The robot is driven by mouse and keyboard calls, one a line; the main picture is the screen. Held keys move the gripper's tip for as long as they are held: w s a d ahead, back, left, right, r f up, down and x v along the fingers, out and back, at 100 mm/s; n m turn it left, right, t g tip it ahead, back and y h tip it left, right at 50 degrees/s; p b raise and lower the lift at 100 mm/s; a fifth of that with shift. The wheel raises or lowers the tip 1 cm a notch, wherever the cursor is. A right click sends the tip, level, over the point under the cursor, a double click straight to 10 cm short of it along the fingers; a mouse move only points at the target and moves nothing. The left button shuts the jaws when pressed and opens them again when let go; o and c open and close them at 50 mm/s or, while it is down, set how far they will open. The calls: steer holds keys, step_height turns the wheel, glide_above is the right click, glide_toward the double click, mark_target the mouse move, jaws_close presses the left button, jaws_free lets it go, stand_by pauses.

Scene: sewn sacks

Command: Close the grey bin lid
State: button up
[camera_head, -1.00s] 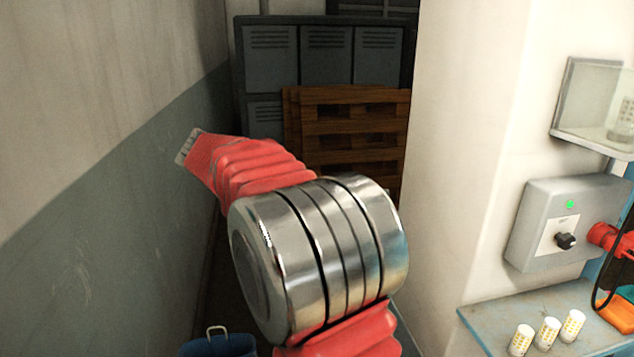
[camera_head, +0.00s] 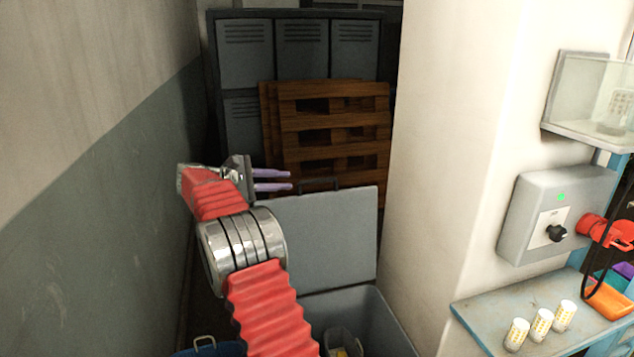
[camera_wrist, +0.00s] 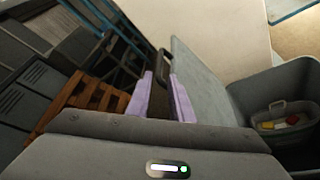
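The grey bin lid (camera_head: 330,240) stands raised, roughly upright, at the back of the grey bin (camera_head: 365,312), so the bin is open. A dark handle (camera_head: 318,185) sits on the lid's top edge; it also shows in the wrist view (camera_wrist: 164,64). My gripper (camera_head: 290,180) is at the lid's upper left corner, its two purple fingers pointing right toward the handle. In the wrist view my gripper (camera_wrist: 163,80) is open, fingers apart, with the handle in line ahead between them. I cannot tell whether the fingers touch it.
A small container (camera_head: 343,341) with yellow items lies inside the bin. A blue bucket (camera_head: 208,347) stands left of it. Wooden pallets (camera_head: 335,92) and grey lockers (camera_head: 243,52) are behind. A white wall stands close on the right, with a blue bench (camera_head: 490,312) beyond.

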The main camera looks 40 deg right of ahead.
mark_target(312, 181)
steer(key=shift+d, duration=0.1)
steer(key=x, duration=1.3)
steer(key=shift+d+f, duration=0.1)
steer(key=shift+d, duration=0.15)
jaws_close()
stand_by(0.4)
